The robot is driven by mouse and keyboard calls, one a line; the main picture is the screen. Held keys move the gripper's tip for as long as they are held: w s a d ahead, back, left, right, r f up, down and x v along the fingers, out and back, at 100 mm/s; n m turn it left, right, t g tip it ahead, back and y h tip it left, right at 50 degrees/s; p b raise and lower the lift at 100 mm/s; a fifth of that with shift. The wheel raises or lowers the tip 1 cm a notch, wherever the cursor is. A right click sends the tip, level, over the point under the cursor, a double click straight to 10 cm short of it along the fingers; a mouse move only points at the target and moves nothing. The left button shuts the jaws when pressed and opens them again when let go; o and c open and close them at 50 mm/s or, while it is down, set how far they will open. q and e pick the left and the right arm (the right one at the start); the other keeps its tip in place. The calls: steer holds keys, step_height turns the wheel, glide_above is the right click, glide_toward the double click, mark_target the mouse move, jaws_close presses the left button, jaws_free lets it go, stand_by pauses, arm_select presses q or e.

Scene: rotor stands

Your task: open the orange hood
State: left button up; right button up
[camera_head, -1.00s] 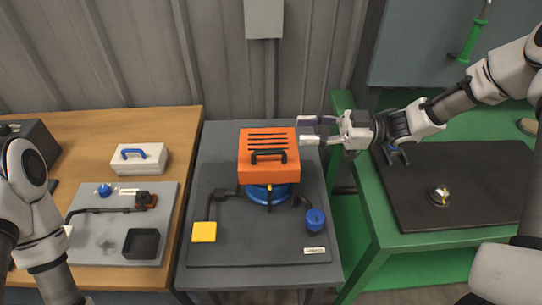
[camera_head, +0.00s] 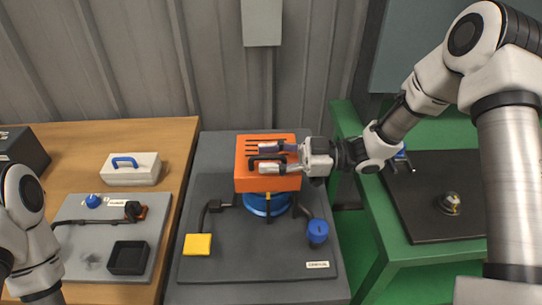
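The orange hood (camera_head: 246,179) sits shut over a blue round base (camera_head: 265,203) on the dark middle stand. It has black slots on top and a black handle (camera_head: 254,164) on its front part. My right gripper (camera_head: 260,158) reaches in from the right over the hood, with its fingers apart and pointing left. The fingers are at the handle's right part, one behind and one in front of it. The picture does not show whether they touch it. My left arm is at the left edge, and its gripper is out of the picture.
A yellow pad (camera_head: 197,244) and a blue knob (camera_head: 317,232) flank the hood's front on the middle stand. The wooden table (camera_head: 160,140) on the left holds a white box (camera_head: 132,170) and a black tray (camera_head: 128,258). A green table (camera_head: 366,205) stands on the right.

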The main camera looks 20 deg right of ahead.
steer(key=shift+s, duration=0.1)
jaws_close()
steer(key=shift+r, duration=0.1)
